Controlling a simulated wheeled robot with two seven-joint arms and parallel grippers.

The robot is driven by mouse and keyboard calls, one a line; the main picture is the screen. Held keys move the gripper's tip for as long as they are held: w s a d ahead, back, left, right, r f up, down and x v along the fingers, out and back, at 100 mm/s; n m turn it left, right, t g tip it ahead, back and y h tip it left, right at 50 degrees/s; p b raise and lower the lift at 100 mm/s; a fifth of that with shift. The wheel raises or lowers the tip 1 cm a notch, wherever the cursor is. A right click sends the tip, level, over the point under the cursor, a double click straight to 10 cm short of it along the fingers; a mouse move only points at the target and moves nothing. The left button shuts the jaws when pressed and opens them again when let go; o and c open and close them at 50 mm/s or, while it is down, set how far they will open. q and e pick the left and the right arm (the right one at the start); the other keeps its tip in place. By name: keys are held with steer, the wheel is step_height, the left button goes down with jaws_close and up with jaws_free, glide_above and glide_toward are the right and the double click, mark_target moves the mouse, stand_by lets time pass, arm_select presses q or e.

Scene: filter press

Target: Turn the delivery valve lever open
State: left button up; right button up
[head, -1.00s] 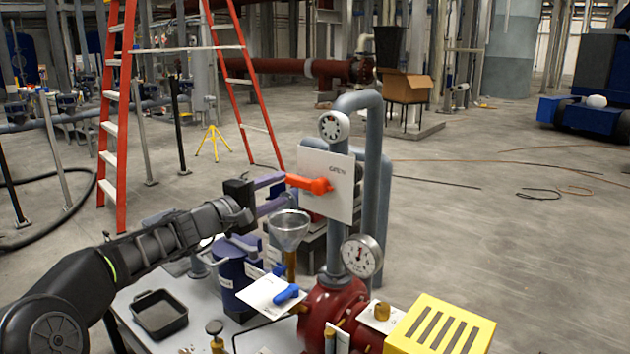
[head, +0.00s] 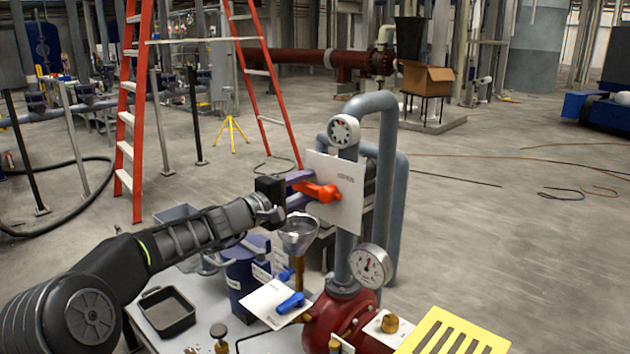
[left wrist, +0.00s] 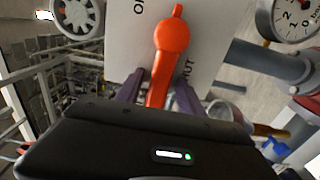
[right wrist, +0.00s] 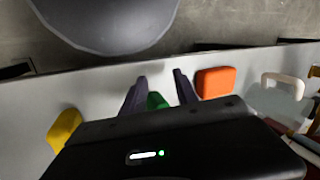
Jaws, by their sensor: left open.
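The delivery valve lever (head: 320,192) is orange-red and mounted on a white plate (head: 347,212) on the grey upright pipe. Its handle points left, towards my left gripper (head: 298,189). In the left wrist view the lever (left wrist: 168,60) runs down between the two purple fingers (left wrist: 157,92), which stand apart on either side of its handle. Part of "SHUT" shows beside the handle, and an "O" shows higher on the plate. Contact between fingers and handle cannot be told. My right gripper (right wrist: 160,88) shows only in its wrist view, with fingers apart.
A funnel (head: 298,232) and a blue container (head: 246,272) stand below my left gripper. A pressure gauge (head: 369,267) sits right of the pipe. A blue lever (head: 291,303) is lower down. Orange (right wrist: 216,82), yellow (right wrist: 64,129) and green pieces lie near my right gripper.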

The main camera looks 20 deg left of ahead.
arm_select(q)
steer(key=shift+c, duration=0.5)
jaws_close()
stand_by(1.0)
